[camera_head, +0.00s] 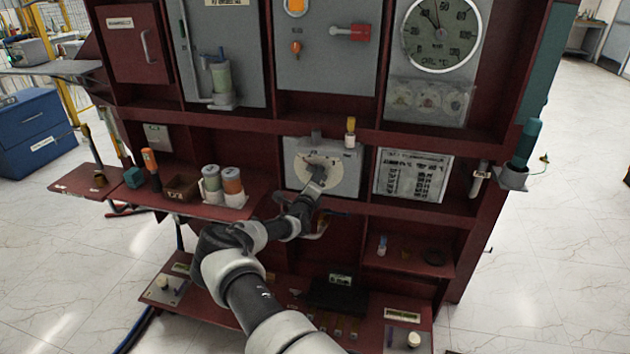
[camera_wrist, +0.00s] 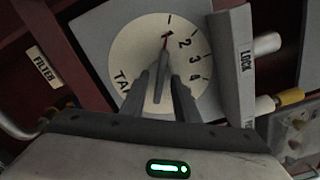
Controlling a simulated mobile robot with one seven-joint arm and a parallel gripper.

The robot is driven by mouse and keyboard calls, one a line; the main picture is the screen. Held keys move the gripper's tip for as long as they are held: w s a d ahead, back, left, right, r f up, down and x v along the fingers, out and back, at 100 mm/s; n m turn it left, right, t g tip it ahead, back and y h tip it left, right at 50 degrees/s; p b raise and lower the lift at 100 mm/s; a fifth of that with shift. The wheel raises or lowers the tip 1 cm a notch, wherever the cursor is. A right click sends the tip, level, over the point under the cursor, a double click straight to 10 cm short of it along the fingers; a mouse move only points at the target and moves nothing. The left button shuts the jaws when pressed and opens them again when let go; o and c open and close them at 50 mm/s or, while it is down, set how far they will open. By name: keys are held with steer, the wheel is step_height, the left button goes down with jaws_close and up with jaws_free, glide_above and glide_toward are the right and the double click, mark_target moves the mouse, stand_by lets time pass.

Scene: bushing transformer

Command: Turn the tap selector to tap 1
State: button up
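The tap selector is a round cream dial (camera_wrist: 128,52) on a grey box (camera_head: 343,181) in the middle of the red panel. Its marks 2, 3 and 4 run down the right side in the wrist view. In the head view my gripper (camera_head: 318,172) covers the dial's lower right part.
A LOCK plate (camera_wrist: 242,60) stands right of the dial, with a white peg (camera_wrist: 266,43) and a yellow-capped peg (camera_wrist: 290,97) beside it. A printed chart (camera_head: 412,175) is right of the box. Two canisters (camera_head: 232,182) stand on a shelf to the left.

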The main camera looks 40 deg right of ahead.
steer(key=p+v, duration=0.3)
steer(key=v, duration=1.4)
steer(key=shift+a, duration=0.2)
steer(key=shift+s, duration=0.1)
